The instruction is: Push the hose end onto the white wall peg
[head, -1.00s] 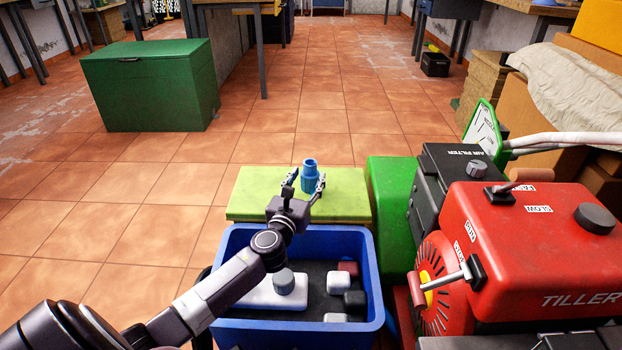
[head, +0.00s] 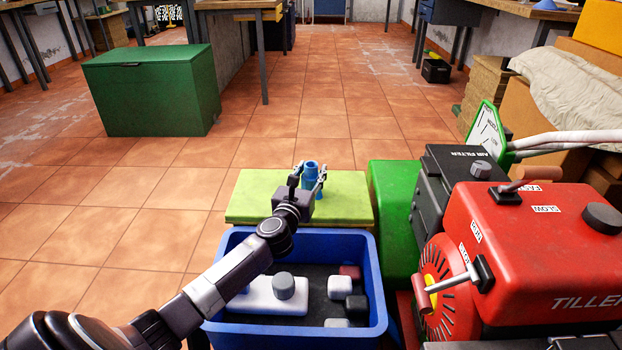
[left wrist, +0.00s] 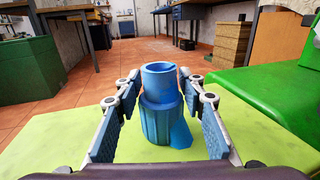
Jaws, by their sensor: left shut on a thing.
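A blue, ribbed, cup-like fitting (head: 310,182), which looks like the hose end, stands upright at the yellow-green board; I cannot tell whether it touches it. My left gripper (head: 309,172) is shut on it, with one finger on each side. The left wrist view shows the fitting (left wrist: 160,112) between the padded fingers, its narrower open top facing up. A flat blue patch lies at its lower right. I see no white wall peg in either view. My right gripper is not in view.
The yellow-green board (head: 245,204) lies behind a blue crate (head: 376,280) holding a white container (head: 262,297) with a grey cap and several small blocks. A green box (head: 392,210) and a red tiller engine (head: 535,235) crowd the right. The tiled floor at left is open.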

